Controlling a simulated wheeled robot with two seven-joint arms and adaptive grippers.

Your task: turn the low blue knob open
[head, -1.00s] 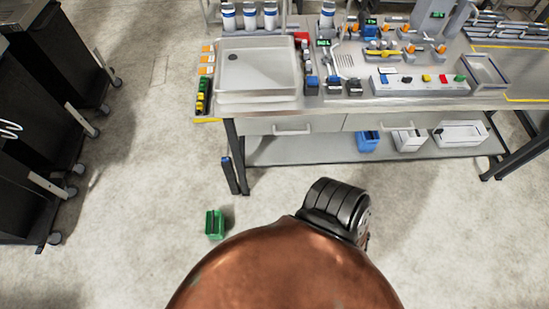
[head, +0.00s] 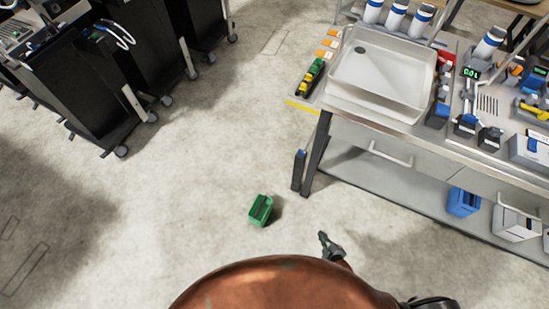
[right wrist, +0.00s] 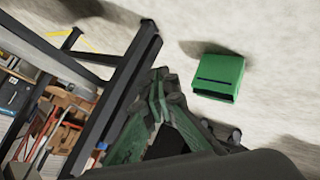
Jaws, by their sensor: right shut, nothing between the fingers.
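A dark upright post with a small blue top (head: 300,154) stands on the floor beside the bench's front left leg; I cannot tell whether this top is the low blue knob. No other low blue knob can be made out. My right gripper (head: 326,238) shows small just beyond my copper-coloured body, low over the floor, to the right of and below the post in the head view. It is shut and empty, apart from the post. Its dark, green-tinted fingers (right wrist: 165,85) also show in the right wrist view. My left gripper is not in view.
A green bin (head: 261,210) lies on the floor left of my right gripper, and also shows in the right wrist view (right wrist: 219,78). The bench (head: 350,118) with a white tray (head: 385,62) stands at right. Blue (head: 463,202) and white bins sit on its lower shelf. Dark carts (head: 75,85) stand at left.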

